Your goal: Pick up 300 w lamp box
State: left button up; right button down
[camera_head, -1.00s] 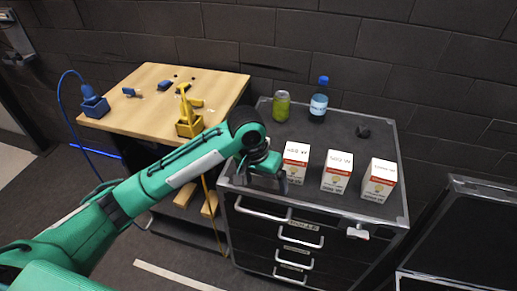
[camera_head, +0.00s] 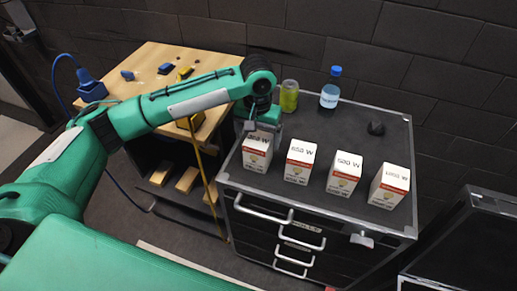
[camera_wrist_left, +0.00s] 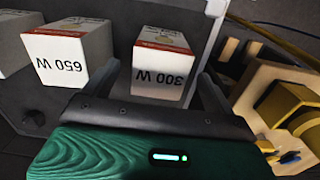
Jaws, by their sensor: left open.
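The 300 W lamp box (camera_head: 257,152), white with a red band, stands upright at the left end of a row on the dark cabinet top (camera_head: 318,205). My left gripper (camera_head: 257,128) is over its far upper part and hides some of it. In the left wrist view the 300 W box (camera_wrist_left: 163,66) lies between the two open fingers of my left gripper (camera_wrist_left: 158,82), its label upside down. I cannot tell whether either finger touches it. My right gripper is not in view.
Similar boxes stand to the right: a 650 W box (camera_head: 300,161), a 500 W box (camera_head: 344,173) and another (camera_head: 389,187). A wooden bench (camera_head: 152,60) stands left.

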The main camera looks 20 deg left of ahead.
pick_arm(q)
jog(key=shift+f, duration=0.6)
jog(key=shift+w+f+p, duration=0.1)
jog(key=shift+f+p, duration=0.2)
jog(key=shift+f, duration=0.1)
jog(key=f, duration=0.2)
jog(key=f+p, duration=0.1)
jog(key=shift+w+f, duration=0.25)
jog(key=shift+f, duration=0.45)
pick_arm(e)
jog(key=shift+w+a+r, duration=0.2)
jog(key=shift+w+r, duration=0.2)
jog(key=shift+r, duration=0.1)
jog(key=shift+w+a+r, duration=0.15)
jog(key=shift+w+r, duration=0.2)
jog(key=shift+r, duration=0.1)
pick_arm(q)
jog(key=shift+c, duration=0.2)
jog(key=c, duration=1)
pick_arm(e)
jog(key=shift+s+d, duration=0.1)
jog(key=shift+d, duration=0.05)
